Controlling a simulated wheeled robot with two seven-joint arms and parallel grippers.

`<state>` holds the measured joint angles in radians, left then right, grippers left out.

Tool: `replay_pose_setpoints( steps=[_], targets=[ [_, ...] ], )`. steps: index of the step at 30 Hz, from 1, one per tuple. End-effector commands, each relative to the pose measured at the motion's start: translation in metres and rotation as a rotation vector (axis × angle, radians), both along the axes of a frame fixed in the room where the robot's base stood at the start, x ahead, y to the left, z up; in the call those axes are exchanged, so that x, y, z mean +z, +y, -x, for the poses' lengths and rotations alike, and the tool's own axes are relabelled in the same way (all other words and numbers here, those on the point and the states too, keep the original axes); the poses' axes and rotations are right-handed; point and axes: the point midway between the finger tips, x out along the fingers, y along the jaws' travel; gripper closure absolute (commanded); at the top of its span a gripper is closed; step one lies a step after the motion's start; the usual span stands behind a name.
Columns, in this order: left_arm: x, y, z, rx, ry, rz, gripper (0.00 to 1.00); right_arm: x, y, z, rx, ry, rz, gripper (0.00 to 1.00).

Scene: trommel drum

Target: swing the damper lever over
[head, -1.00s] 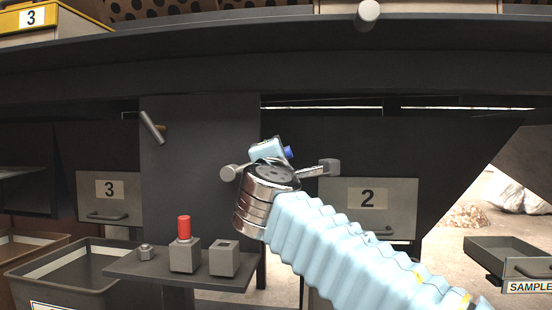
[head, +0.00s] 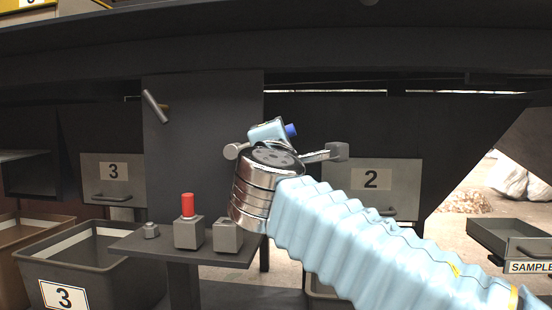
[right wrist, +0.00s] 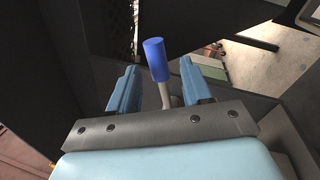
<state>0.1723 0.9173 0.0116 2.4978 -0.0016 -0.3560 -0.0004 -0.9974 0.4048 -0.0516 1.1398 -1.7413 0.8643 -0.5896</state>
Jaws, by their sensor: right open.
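A lever with a blue cylindrical grip (right wrist: 156,60) on a pale stem stands between the two light blue fingers of my right gripper (right wrist: 157,78) in the right wrist view. The fingers are open, one on each side, with visible gaps to the stem. In the head view the blue grip (head: 291,130) peeks out just right of my right gripper (head: 268,131); my wrist hides the lever's lower part. My left gripper is not in view.
A grey bar lever (head: 155,107) sits on the dark panel at left. A small stand (head: 190,248) holds a red-topped block (head: 188,232) and a grey block (head: 227,236). A number 3 bin (head: 90,262) stands left, a sample tray (head: 510,240) right. Dark beams run overhead.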

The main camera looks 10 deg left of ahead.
Motion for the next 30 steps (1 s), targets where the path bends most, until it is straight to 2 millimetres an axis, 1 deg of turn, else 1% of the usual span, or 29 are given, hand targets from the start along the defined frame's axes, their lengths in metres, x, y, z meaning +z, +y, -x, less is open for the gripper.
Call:
replay_pose_setpoints(
  steps=[1,5,6,9,12,15,18,30],
  targets=[
    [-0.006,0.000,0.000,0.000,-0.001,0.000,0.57,-0.005,0.000,0.014,0.005,-0.001,0.000,0.51],
    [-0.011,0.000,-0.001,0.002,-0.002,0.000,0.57,-0.010,-0.001,0.046,0.004,-0.002,0.000,0.51],
    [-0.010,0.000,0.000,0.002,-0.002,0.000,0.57,-0.011,-0.001,0.055,0.005,-0.001,0.000,0.51],
    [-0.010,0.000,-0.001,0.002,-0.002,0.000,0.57,-0.014,-0.003,0.074,0.003,-0.001,0.000,0.51],
    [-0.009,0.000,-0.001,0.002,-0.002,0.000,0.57,-0.017,-0.002,0.087,0.001,0.000,0.000,0.51],
    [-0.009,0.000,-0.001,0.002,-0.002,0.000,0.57,-0.018,-0.003,0.094,0.001,0.000,0.000,0.51],
    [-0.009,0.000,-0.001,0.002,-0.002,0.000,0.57,-0.019,-0.003,0.097,0.000,0.001,0.000,0.51],
    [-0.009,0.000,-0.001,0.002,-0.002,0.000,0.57,-0.019,-0.003,0.097,0.000,0.001,0.000,0.51]
  ],
)
